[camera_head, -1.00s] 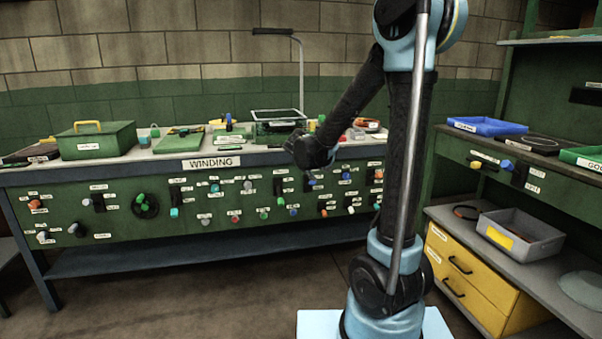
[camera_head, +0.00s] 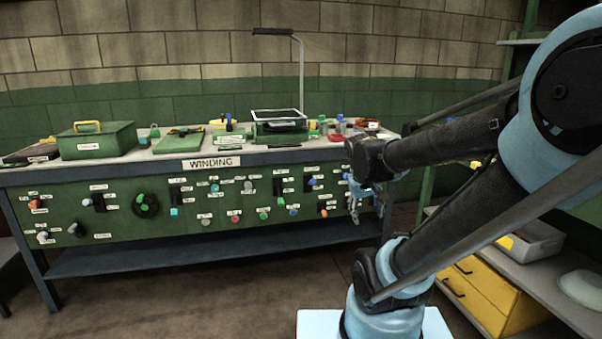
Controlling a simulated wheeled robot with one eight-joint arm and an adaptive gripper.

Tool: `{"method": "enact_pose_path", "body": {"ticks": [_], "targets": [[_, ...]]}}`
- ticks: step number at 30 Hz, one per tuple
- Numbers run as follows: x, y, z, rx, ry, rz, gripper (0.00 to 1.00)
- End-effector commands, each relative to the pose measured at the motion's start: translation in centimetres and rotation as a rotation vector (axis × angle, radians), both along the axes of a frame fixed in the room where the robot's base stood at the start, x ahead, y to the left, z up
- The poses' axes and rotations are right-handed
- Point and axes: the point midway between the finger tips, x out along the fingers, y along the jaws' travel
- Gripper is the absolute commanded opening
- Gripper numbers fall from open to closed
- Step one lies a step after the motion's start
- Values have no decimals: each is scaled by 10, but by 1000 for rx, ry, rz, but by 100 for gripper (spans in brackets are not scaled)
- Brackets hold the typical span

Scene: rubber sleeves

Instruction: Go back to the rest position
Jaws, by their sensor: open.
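My gripper (camera_head: 368,212) hangs downward in front of the right end of the winding bench (camera_head: 185,169), below the level of its top. Its fingers are apart and nothing shows between them. The fingers look small and partly blend with the panel behind. My arm is folded, with its large light-blue joint filling the upper right of the view.
A green box (camera_head: 97,139) with a yellow handle stands on the bench top at the left. The bench front carries several knobs and switches. Yellow drawers (camera_head: 480,295) and a grey bin (camera_head: 535,243) are at the right, partly behind my arm. Open floor lies in front.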

Motion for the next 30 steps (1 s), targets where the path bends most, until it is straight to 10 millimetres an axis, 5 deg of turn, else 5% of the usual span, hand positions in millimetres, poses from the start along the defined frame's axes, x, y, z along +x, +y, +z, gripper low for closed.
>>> {"method": "enact_pose_path", "body": {"ticks": [6, 13, 30], "targets": [[-58, -1, -22, 99, 67, -56, 54], [-103, 7, -43, 193, 118, -95, 54], [-119, 13, -51, 232, 139, -107, 54]]}}
